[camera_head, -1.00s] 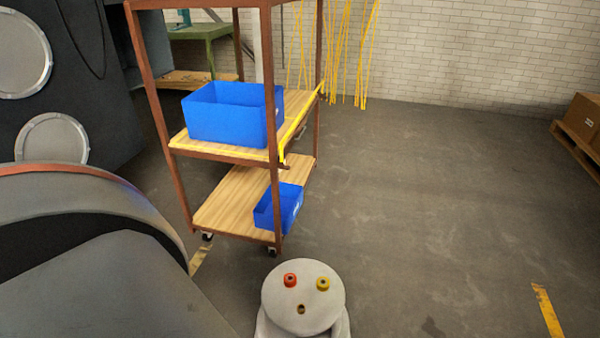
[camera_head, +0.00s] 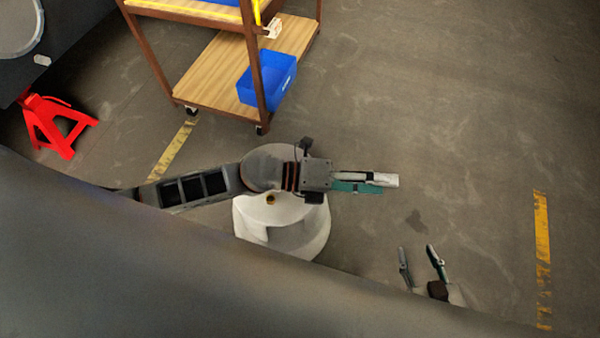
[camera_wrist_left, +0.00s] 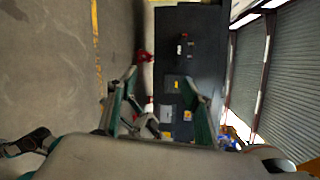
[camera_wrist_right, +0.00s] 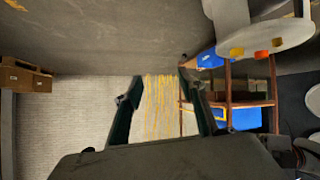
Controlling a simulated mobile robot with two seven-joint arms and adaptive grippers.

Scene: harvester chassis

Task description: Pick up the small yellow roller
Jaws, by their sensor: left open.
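The small yellow roller (camera_wrist_right: 236,52) stands on a white round pedestal top (camera_wrist_right: 245,35) in the right wrist view, beside an orange-red piece (camera_wrist_right: 261,54) and another yellowish piece (camera_wrist_right: 277,42). In the head view, my left arm covers part of the pedestal (camera_head: 285,235) and hides the yellow roller. One small brownish-yellow piece (camera_head: 270,198) shows in front of the arm. My left gripper (camera_head: 385,184) is open and empty, reaching past the pedestal's right side. My right gripper (camera_head: 417,250) is open and empty, lower right of the pedestal and apart from it.
A wheeled shelf cart (camera_head: 210,75) holds a blue bin (camera_head: 266,80) beyond the pedestal. A red stand (camera_head: 58,125) is at the left. A large grey surface (camera_head: 150,270) fills the lower left. The floor at the right is clear.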

